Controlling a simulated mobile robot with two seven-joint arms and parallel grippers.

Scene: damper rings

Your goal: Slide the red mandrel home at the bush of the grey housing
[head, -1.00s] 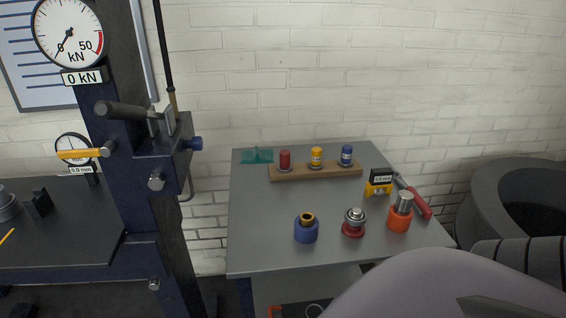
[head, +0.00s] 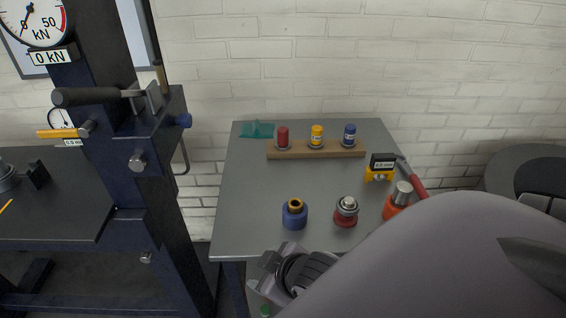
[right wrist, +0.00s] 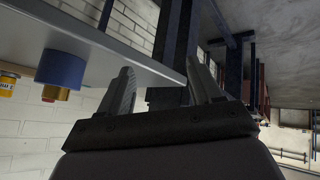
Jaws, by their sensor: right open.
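The red mandrel (head: 283,137) stands upright at the left end of the wooden rack (head: 318,151) at the back of the side table, in the head view. No housing that is plainly grey shows on this table. A grey round part (head: 6,178) is cut by the left picture edge on the press bench; I cannot tell whether it is the grey housing. My right gripper (right wrist: 165,88) is open and empty. In the head view its wrist is at the table's front edge, below the blue housing, with the fingers hard to make out. My left gripper is not in view.
Yellow (head: 317,135) and blue (head: 349,135) mandrels share the rack. A blue housing with a brass bush (head: 294,214), a red part (head: 345,212) and an orange part (head: 397,201) stand near the table's front. The press (head: 135,150) is at left. The table's middle is clear.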

